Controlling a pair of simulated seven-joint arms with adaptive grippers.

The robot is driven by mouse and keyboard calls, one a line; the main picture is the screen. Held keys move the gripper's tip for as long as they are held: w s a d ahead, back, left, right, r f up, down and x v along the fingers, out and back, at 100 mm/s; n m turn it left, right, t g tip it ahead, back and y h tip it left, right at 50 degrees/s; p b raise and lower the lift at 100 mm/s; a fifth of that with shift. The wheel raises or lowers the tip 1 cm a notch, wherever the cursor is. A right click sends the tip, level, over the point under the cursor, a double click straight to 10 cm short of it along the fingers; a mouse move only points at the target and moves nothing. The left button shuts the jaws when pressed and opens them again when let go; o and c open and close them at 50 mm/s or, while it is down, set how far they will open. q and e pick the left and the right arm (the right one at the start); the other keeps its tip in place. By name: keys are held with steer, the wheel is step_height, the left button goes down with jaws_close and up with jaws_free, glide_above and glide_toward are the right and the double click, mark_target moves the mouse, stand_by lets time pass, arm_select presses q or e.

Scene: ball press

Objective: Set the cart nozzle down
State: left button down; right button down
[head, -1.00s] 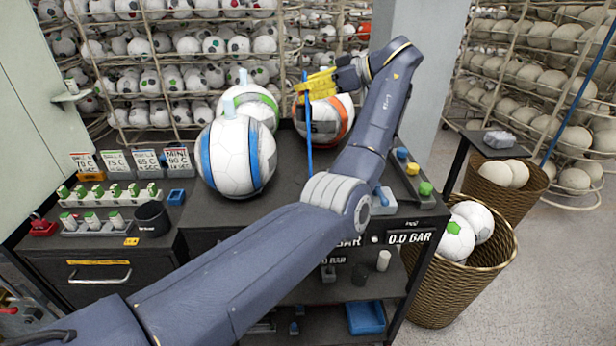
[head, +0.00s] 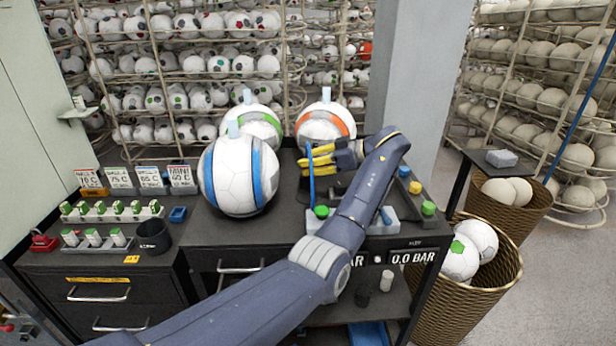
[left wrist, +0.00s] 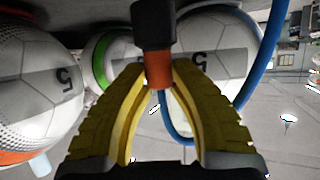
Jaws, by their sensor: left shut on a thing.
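My left gripper (head: 306,160) has yellow fingers. It is over the dark cart top (head: 290,205), in front of the orange-striped ball. In the left wrist view its fingers (left wrist: 157,82) are shut around the cart nozzle (left wrist: 155,35), a dark cylinder with an orange band. A blue hose (left wrist: 262,70) loops from below the fingers up past the right side. The hose also shows as a blue line (head: 311,185) in the head view. I cannot tell whether the nozzle touches the cart. My right gripper is out of view.
A blue-striped ball (head: 236,170), a green-striped ball (head: 255,122) and an orange-striped ball (head: 325,122) stand at the back. Coloured knobs (head: 415,187) line the cart's right edge. A black cup (head: 153,237) stands left. Wicker baskets (head: 455,315) are right.

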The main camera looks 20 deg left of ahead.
mark_target(308, 177)
arm_select(q)
steer(key=shift+f, duration=2.1)
steer(key=shift+f, duration=0.1)
steer(key=c, duration=1.2)
jaws_free()
